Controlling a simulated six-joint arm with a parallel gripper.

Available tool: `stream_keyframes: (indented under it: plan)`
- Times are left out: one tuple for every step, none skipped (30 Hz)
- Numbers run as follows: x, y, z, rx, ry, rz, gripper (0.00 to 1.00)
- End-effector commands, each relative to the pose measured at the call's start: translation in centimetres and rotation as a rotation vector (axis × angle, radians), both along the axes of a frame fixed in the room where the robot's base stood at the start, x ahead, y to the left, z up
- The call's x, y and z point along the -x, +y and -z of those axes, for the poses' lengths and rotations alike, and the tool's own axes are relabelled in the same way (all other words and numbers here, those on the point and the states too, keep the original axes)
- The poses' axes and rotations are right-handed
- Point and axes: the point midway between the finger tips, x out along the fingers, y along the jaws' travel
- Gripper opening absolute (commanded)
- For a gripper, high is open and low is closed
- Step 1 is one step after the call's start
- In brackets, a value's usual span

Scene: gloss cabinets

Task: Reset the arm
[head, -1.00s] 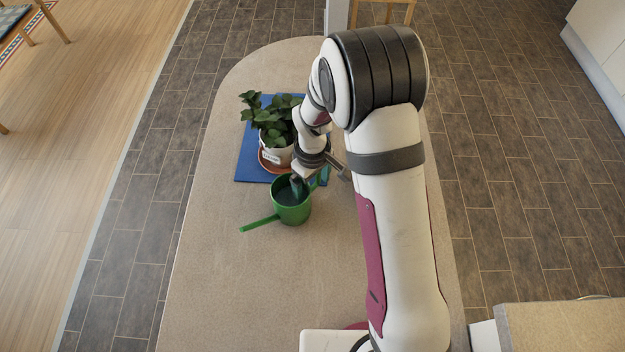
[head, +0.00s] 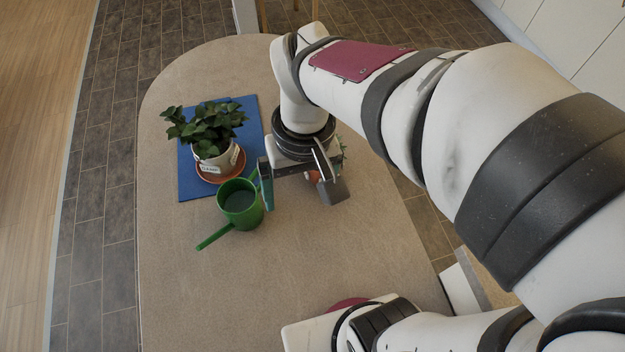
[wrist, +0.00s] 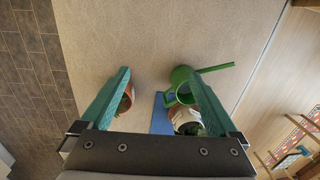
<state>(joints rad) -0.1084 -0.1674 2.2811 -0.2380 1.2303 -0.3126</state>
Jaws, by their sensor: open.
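My gripper (head: 301,198) is open and empty above the table, to the right of the green watering can (head: 240,206). Its teal fingers (wrist: 157,73) stand wide apart in the wrist view, with bare tabletop between their tips. The can stands upright on the table, its long spout toward the lower left. In the wrist view, the can (wrist: 181,75) shows beside and partly behind the right finger. In the head view the left finger overlaps close to the can's right side; I cannot tell whether they touch.
A leafy plant in a white pot (head: 218,165) stands on a terracotta saucer on a blue mat (head: 190,178). A terracotta pot (wrist: 127,97) is partly hidden behind my left finger in the wrist view. The front of the table (head: 210,300) is clear.

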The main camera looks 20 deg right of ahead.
Motion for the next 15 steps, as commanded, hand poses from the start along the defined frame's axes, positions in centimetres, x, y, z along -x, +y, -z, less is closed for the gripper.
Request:
stream_keyframes:
  plan:
    - [2.9,-0.7,-0.6,-0.017,0.004,0.138,0.95]
    - [4.5,-0.9,-0.6,-0.026,0.015,0.222,0.95]
    - [6.4,-1.0,-0.6,-0.037,0.028,0.319,0.95]
    - [7.6,-1.1,-0.5,-0.044,0.037,0.379,0.95]
    - [8.5,-1.1,-0.3,-0.05,0.045,0.427,0.95]
    - [9.3,-1.1,-0.2,-0.056,0.052,0.473,0.95]
    - [9.7,-1.1,-0.1,-0.058,0.056,0.496,0.95]
    - [9.9,-1.1,-0.1,-0.06,0.058,0.51,0.95]
    - [10.1,-1.0,0.0,-0.06,0.061,0.517,0.95]
    - [10.1,-1.0,0.0,-0.06,0.062,0.517,0.95]
    - [10.0,-1.0,0.0,-0.06,0.062,0.516,0.95]
    - [10.0,-1.0,0.0,-0.059,0.062,0.515,0.95]
    - [10.0,-1.0,0.0,-0.059,0.062,0.515,0.95]
    - [10.0,-1.0,0.0,-0.059,0.06,0.514,0.95]
    - [10.0,-1.0,0.0,-0.059,0.06,0.513,0.95]
